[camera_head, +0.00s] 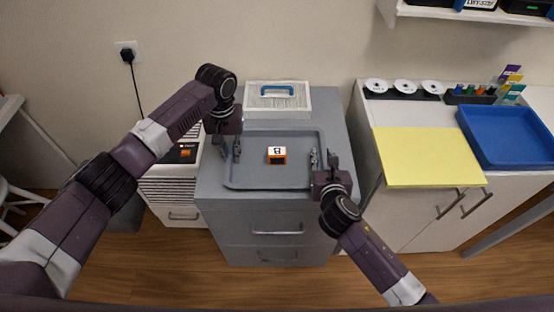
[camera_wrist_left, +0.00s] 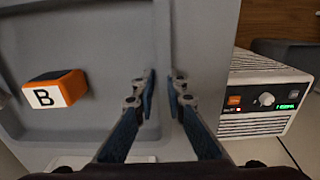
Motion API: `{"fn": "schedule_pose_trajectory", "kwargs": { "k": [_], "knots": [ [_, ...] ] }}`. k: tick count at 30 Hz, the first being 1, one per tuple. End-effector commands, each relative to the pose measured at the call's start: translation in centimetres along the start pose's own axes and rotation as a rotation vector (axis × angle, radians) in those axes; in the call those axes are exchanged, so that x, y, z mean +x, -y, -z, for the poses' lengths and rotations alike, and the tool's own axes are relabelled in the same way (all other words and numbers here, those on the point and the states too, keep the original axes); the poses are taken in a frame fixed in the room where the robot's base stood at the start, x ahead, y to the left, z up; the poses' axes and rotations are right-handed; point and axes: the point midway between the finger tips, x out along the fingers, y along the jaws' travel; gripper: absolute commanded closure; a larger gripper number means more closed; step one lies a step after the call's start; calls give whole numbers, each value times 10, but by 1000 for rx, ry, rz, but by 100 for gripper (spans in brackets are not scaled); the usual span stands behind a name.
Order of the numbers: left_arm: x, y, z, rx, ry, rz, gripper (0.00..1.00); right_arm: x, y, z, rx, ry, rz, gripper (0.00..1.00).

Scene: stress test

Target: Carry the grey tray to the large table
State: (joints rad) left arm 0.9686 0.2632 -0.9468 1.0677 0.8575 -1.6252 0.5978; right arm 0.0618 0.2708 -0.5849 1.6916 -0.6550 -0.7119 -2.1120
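The grey tray (camera_head: 250,181) lies flat on top of a grey drawer cabinet. An orange block with a white face marked B (camera_head: 277,155) sits inside it, and shows in the left wrist view (camera_wrist_left: 55,89). My left gripper (camera_head: 230,152) is at the tray's left rim.
A case with a blue handle (camera_head: 278,100) is behind the tray. A white appliance (camera_head: 172,190) stands left of the grey cabinet (camera_head: 270,210).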

Motion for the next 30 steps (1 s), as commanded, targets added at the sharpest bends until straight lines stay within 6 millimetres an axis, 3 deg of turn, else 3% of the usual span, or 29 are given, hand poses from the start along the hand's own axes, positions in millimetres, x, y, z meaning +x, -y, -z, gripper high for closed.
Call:
{"fn": "schedule_pose_trajectory", "kwargs": {
  "k": [11,14,18,30],
  "knots": [
    [4,0,0,1,0,0,88,4,0,0,1,0,0,77],
    [4,0,0,1,0,0,99,4,0,0,1,0,0,88],
    [4,0,0,1,-1,0,100,4,0,0,1,0,0,100],
    [4,0,0,0,-1,0,100,4,0,0,1,0,1,100]
  ]
}}
